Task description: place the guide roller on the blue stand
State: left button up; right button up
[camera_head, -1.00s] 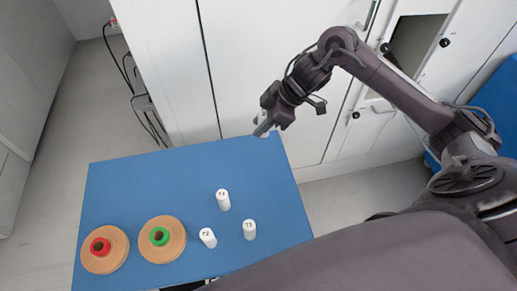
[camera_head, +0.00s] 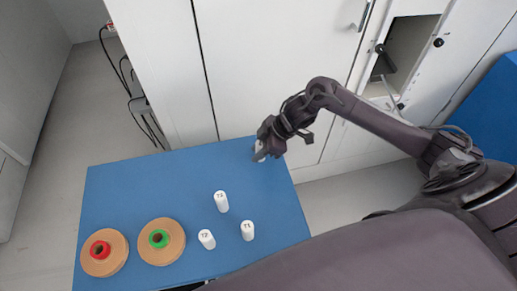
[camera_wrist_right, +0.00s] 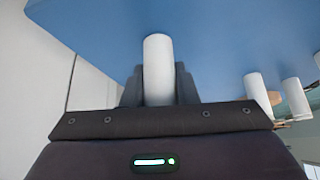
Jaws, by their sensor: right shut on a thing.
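The guide roller is a white cylinder (camera_wrist_right: 158,68), seen upright between my right gripper's dark fingers in the right wrist view. In the head view only a small white part of it (camera_head: 260,150) shows beside the fingers. My right gripper (camera_head: 261,155) is shut on it over the far right corner of the blue stand top (camera_head: 150,190). I cannot tell whether the roller's end touches the blue surface. My left gripper is not in view.
Several white cylinders stand on the blue top, marked ones near the front right (camera_head: 221,201) (camera_head: 206,239) (camera_head: 247,230). Two tan reels, one with a red core (camera_head: 118,257) and one with a green core (camera_head: 175,251), lie at the front left. The back left is bare.

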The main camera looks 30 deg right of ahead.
jog(key=shift+f, duration=0.1)
jog(key=o, duration=1)
jog(key=shift+r, duration=0.2)
jog(key=b+v, duration=0.1)
jog(key=v, duration=1.1)
jog(key=shift+f, duration=0.1)
